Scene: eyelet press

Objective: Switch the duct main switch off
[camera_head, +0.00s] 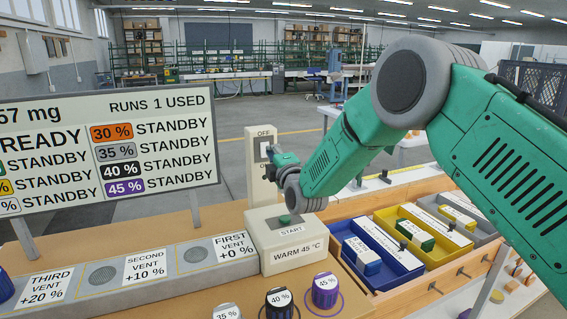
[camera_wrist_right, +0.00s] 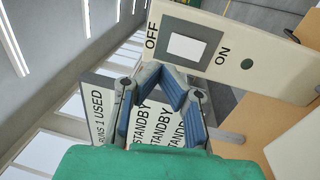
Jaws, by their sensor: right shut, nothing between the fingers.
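The main switch is on a cream upright post (camera_head: 257,178) behind the START box, with OFF printed at its top in the head view. In the right wrist view the switch panel (camera_wrist_right: 248,62) shows a white rocker (camera_wrist_right: 188,47) in a grey frame, between the words OFF and ON, with a green dot past ON. Which way the rocker is tipped I cannot tell. My right gripper (camera_head: 272,152) is shut and empty, its tips at the switch; it also shows in the wrist view (camera_wrist_right: 170,77) just beside the grey frame. Contact is unclear. My left gripper is out of view.
A START box (camera_head: 285,255) with a green button stands in front of the post. A status board (camera_head: 110,150) is at left. A duct (camera_head: 110,275) with labelled vents runs leftward. Blue (camera_head: 400,278) and yellow (camera_head: 460,260) trays lie at right, below my right arm. Knobs (camera_head: 325,290) stand in front.

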